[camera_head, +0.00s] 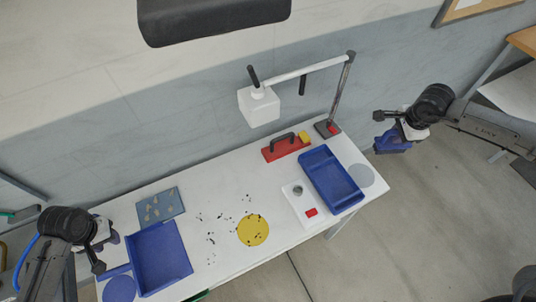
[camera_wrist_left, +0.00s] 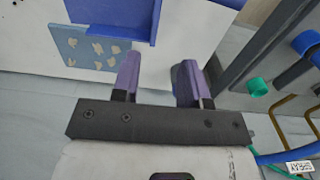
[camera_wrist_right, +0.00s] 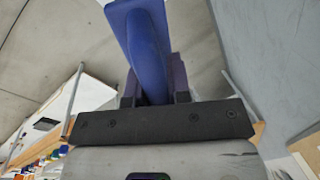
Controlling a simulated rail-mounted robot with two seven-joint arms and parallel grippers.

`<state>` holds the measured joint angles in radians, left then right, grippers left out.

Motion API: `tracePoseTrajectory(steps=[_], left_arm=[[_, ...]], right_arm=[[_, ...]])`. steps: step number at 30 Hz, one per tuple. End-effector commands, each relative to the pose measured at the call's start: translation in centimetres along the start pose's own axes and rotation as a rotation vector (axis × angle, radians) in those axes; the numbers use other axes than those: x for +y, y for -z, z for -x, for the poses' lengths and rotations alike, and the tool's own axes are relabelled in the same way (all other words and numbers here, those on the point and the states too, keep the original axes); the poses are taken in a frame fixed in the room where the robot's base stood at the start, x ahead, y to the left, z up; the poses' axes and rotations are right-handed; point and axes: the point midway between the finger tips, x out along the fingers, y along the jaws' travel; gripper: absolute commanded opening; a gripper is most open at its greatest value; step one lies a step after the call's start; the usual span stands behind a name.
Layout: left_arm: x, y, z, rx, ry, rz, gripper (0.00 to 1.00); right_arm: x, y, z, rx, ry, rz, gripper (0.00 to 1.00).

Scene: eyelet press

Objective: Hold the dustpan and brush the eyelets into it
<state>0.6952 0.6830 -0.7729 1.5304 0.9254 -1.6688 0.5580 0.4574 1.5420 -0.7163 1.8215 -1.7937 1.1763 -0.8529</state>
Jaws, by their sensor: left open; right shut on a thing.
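The blue dustpan (camera_head: 160,260) lies on the left part of the white table, its short handle (camera_head: 118,270) pointing left. It also shows at the top of the left wrist view (camera_wrist_left: 112,14). My left gripper (camera_head: 106,252) is open and empty near the handle; I cannot tell its height above it. Small dark eyelets (camera_head: 212,238) lie scattered on the table right of the dustpan, some on a yellow disc (camera_head: 253,230). My right gripper (camera_head: 384,128) is shut on a blue tool (camera_wrist_right: 146,50), apparently the brush, held off the table's right end. No bristles are visible.
A blue-grey board (camera_head: 160,206) lies behind the dustpan. The table around the eyelets is clear.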

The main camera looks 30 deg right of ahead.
Motion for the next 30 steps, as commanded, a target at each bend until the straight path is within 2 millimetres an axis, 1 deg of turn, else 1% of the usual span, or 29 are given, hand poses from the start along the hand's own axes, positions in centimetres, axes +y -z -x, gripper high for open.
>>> tracePoseTrajectory(steps=[5, 8, 15, 21, 25, 30], left_arm=[[0.1, 0.0, -1.4, -0.001, 0.0, 0.03, 0.4], [0.1, -0.1, -2.8, -0.001, 0.0, 0.031, 0.4], [0.1, 0.0, -6.9, -0.001, 0.001, 0.029, 0.4], [0.1, 0.0, -9.6, 0.0, 0.001, 0.028, 0.4], [0.1, 0.0, -10.9, 0.0, 0.0, 0.028, 0.4], [0.1, 0.0, -11.7, 0.002, 0.0, 0.028, 0.4]], right_arm=[[0.0, 0.1, -0.1, 0.001, 0.001, -0.001, 0.0], [0.0, 0.1, -0.2, 0.001, 0.001, -0.001, 0.0], [0.1, 0.1, -0.6, 0.001, 0.001, -0.001, 0.0], [0.2, 0.1, -0.9, 0.001, 0.001, -0.001, 0.0], [0.2, 0.1, -1.1, 0.001, 0.001, -0.001, 0.0], [0.2, 0.1, -1.2, 0.001, 0.001, -0.001, 0.0]])
